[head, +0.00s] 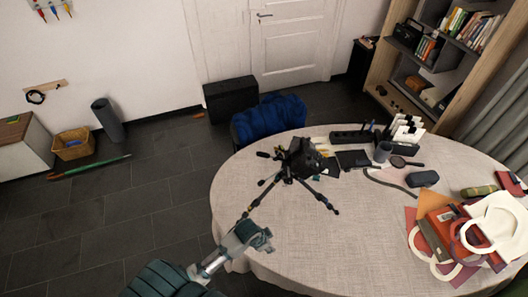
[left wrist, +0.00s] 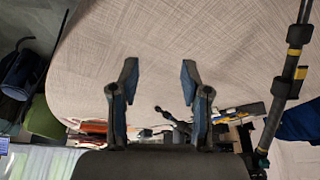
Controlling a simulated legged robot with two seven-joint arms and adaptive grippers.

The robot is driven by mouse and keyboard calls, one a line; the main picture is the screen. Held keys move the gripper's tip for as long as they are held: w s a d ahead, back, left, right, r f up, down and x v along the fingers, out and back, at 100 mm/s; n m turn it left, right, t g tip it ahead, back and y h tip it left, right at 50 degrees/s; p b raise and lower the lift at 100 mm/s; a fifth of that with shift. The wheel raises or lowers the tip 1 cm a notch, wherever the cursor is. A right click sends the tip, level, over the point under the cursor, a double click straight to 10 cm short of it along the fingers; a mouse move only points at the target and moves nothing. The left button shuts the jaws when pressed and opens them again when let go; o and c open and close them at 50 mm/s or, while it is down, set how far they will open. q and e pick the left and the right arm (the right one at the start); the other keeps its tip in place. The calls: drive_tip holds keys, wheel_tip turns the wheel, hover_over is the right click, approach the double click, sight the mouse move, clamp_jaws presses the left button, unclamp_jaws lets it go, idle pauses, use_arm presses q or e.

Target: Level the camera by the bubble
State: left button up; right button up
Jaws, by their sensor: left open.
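A black camera (head: 303,158) sits on a dark tripod (head: 331,205), which stands with its legs spread on the round table (head: 310,250). Pan handles stick out to the left of the camera. The bubble is too small to make out, so I cannot tell whether the camera is level. My left gripper (head: 256,237) is over the table's near left edge, below and left of the tripod. In the left wrist view its two fingers (left wrist: 157,82) are apart with nothing between them. A tripod leg (left wrist: 289,80) with yellow bands runs along that view's right side. My right gripper is not in view.
A power strip (head: 352,137), a magnifier (head: 399,162) and a dark case (head: 423,178) lie behind and right of the tripod. Bags (head: 437,240) crowd the table's right side. A blue-draped chair (head: 268,122) stands behind. The front middle of the table is clear.

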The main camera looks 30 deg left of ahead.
use_arm(q)
drive_tip(key=w+a+r+m, duration=0.2)
drive_tip(key=w+r+m, duration=0.1)
drive_tip(key=w+r, duration=0.45)
drive_tip(key=m+h, duration=0.1)
drive_tip(key=m, duration=0.2)
approach(260, 153)
drive_tip(key=x, duration=0.3)
drive_tip(key=p+x, duration=0.1)
drive_tip(key=x, duration=0.5)
drive_tip(key=shift+w+a+f+p, duration=0.2)
drive_tip(key=shift+f+p, duration=0.1)
drive_tip(key=shift+p, duration=0.05)
drive_tip(key=shift+d+f, duration=0.25)
drive_tip(key=shift+d, duration=0.05)
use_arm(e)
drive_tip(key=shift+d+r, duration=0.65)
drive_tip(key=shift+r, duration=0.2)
use_arm(q)
drive_tip(key=shift+a, duration=0.1)
clamp_jaws()
